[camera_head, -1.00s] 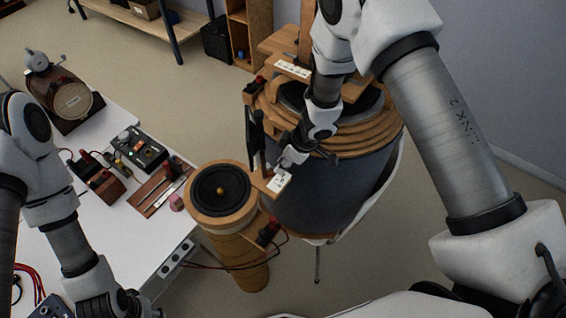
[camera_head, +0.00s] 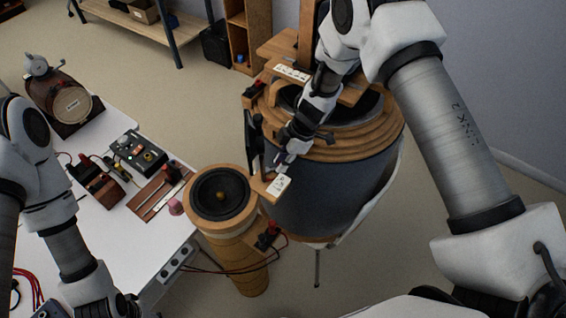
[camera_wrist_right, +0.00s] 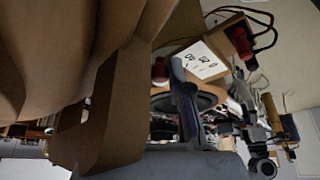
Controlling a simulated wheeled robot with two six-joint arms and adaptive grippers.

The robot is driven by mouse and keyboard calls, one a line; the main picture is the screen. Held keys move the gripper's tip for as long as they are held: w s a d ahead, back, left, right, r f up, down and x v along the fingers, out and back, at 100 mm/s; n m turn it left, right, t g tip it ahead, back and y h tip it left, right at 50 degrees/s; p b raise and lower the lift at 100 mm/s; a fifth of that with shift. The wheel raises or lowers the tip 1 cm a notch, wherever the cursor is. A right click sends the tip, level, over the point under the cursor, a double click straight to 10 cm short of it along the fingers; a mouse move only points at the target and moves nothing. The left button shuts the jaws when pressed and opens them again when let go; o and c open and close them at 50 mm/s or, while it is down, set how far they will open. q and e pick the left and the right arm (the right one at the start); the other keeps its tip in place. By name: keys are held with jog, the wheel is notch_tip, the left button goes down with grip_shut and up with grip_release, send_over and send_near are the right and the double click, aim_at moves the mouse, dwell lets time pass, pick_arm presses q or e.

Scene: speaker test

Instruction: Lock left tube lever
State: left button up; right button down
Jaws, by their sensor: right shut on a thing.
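The left tube (camera_head: 232,252) is a slim cardboard tube with a black speaker cone (camera_head: 221,193) on top, beside the large dark drum. A wooden bracket with a white label card (camera_head: 279,186) sits at its right rim; the card also shows in the right wrist view (camera_wrist_right: 202,60). My right gripper (camera_head: 284,157) is just above the card, shut on what looks like the left tube lever; arm and fingers hide most of it. A blue-grey upright piece (camera_wrist_right: 184,95) stands before the cone in the wrist view. My left gripper (camera_head: 128,306) is cut by the bottom edge, fingers unclear.
The large drum (camera_head: 325,195) with stacked wooden rings stands right of the tube. A dark upright part (camera_head: 254,145) rises close left of my right gripper. Red and black terminals (camera_head: 268,236) with wires are on the tube's side. The white table (camera_head: 95,235) holds electronics and tools.

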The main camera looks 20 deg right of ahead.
jog(key=shift+w+f+n, duration=0.1)
jog(key=shift+n, duration=0.4)
jog(key=c, duration=1.4)
grip_release()
jog(key=o, duration=0.3)
jog(key=shift+w+a, duration=0.1)
